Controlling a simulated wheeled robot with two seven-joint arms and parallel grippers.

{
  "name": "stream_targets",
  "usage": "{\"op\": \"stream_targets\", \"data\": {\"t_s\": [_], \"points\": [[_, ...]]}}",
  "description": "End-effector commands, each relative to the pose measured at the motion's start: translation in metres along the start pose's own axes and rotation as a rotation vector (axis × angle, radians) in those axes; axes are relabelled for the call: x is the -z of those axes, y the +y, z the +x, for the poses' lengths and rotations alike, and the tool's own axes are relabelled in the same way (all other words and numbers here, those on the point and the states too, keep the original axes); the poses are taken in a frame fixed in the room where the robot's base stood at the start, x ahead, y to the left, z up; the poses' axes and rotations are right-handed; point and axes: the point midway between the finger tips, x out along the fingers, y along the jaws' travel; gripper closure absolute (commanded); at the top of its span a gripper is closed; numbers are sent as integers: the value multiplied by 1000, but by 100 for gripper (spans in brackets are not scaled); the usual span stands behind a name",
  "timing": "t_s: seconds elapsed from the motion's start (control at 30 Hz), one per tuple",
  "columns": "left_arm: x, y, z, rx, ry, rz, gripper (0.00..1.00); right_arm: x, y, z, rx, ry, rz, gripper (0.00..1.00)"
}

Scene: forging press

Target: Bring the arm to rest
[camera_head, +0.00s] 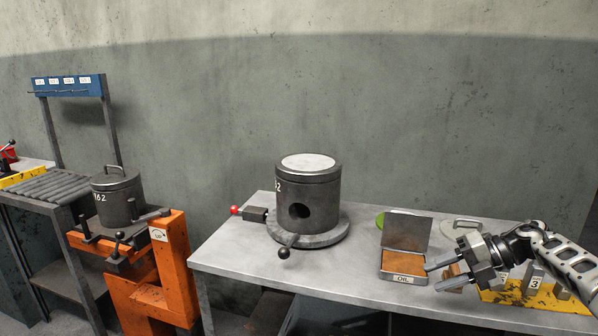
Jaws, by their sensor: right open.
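My right gripper (434,276) comes in from the right over the right end of the grey table (232,257). Its two fingers are apart. A small brown block (453,279) shows by the lower finger; I cannot tell whether they touch. The open box labelled OIL (404,279) is just left of the fingertips, with its lid (406,232) raised. My left gripper is not in view.
A dark cylinder (308,200) with a round side hole stands on a round base mid-table. A red-knobbed lever (236,210) is left of it. A yellow numbered rack (540,293) is under my right arm. An orange stand (170,270) holds a lidded pot (117,202) at left.

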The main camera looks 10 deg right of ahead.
Motion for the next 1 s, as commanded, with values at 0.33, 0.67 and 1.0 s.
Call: {"op": "stream_targets", "data": {"t_s": [0.33, 0.67, 1.0], "points": [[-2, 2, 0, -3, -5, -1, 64, 110, 18, 219, -519, -124, 411, 57], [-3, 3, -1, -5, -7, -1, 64, 232, -43, 246, -732, -471, 1401, 57], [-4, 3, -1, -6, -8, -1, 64, 331, -108, 213, -606, -698, 2033, 57]]}}
